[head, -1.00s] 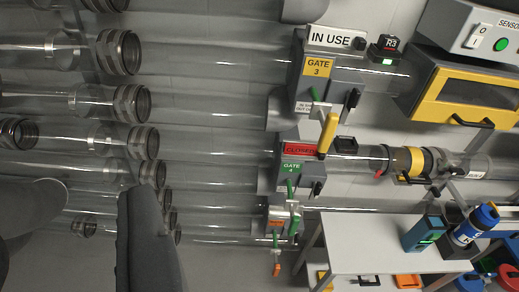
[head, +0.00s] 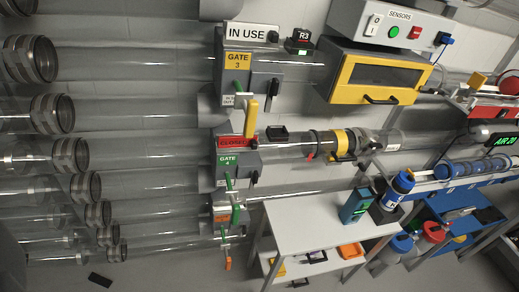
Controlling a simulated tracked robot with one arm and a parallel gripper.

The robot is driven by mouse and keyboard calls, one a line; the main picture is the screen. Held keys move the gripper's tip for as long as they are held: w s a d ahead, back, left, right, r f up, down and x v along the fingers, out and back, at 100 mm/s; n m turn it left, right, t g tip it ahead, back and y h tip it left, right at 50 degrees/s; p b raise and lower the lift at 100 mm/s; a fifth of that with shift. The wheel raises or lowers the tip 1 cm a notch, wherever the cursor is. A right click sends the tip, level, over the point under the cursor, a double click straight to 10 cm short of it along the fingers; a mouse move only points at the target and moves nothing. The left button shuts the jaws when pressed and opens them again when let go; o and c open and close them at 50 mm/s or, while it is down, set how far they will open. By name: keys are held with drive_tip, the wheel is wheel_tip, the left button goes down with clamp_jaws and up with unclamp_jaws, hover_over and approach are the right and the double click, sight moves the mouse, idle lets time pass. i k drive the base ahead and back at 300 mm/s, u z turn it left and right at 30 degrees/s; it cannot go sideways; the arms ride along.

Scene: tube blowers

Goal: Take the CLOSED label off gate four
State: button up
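Gate four (head: 228,160) has a green GATE 4 plate and sits on a clear tube left of centre, below gate three (head: 238,62). The red CLOSED label (head: 232,142) is on top of gate four, just above the green plate. The yellow handle (head: 250,118) stands up at the label's right end and overlaps it slightly. Only a dark grey shape (head: 9,262) shows at the lower left edge, perhaps part of my gripper. Its fingertips are out of the picture, well away from the label.
Gate three carries a white IN USE sign (head: 250,33). A lower gate with an orange plate (head: 222,210) hangs below gate four. Clear tubes fill the left.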

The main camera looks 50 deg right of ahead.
sight(224, 142)
drive_tip(key=k, duration=1.3)
drive_tip(key=z, duration=0.4)
drive_tip(key=i, duration=1.5)
drive_tip(key=u, duration=0.05)
